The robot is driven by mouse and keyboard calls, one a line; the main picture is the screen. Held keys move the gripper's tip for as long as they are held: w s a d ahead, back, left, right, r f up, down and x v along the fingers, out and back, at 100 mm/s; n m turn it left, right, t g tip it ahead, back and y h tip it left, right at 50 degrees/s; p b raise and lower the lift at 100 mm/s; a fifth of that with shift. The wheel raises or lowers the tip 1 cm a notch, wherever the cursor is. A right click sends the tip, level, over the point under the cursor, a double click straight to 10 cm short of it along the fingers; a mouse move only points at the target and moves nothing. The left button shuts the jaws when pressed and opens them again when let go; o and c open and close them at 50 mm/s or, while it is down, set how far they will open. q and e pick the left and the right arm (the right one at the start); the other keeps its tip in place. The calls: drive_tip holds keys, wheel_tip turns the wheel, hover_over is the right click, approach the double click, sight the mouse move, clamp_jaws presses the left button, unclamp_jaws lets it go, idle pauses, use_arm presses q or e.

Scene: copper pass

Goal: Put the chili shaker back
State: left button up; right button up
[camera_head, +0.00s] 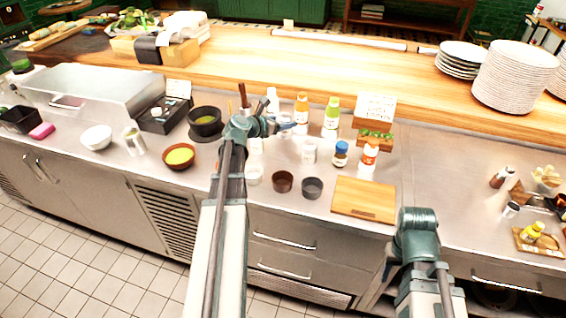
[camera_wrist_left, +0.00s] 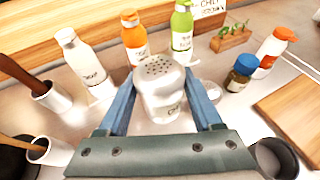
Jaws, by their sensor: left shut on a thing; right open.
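A white shaker (camera_wrist_left: 158,85) with a perforated lid is between the blue fingers of my left gripper (camera_wrist_left: 163,108) in the left wrist view. The gripper is shut on it. Its label is partly hidden and I cannot read it. In the head view my left gripper (camera_head: 283,124) is over the steel counter in front of the bottles; the shaker is hard to make out there. A card with the word CHILI (camera_wrist_left: 207,8) is at the back in the wrist view. My right arm shows at the lower right of the head view; its fingers are hidden.
White, orange (camera_head: 301,108) and green (camera_head: 331,117) bottles stand behind the gripper. A blue-lidded jar (camera_head: 340,153), an orange-capped bottle (camera_head: 369,154) and a cutting board (camera_head: 363,198) are to the right. Dark cups (camera_head: 283,181) are in front. Bare counter lies right of the board.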

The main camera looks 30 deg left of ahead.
use_arm(q)
drive_tip(key=shift+a, duration=0.35)
wheel_tip(320, 180, down, 10)
drive_tip(key=b, duration=1)
drive_tip(key=shift+f, duration=0.1)
drive_tip(key=shift+f, duration=0.2)
drive_tip(key=o, duration=1.4)
drive_tip(key=shift+r, duration=0.1)
drive_tip(key=shift+o, duration=0.2)
drive_tip(key=shift+s+r, duration=0.3)
drive_tip(key=shift+r, duration=0.05)
drive_tip(key=p+v, duration=0.4)
drive_tip(key=v, duration=0.7)
drive_tip(key=shift+s+p, duration=0.25)
drive_tip(key=shift+p, duration=0.1)
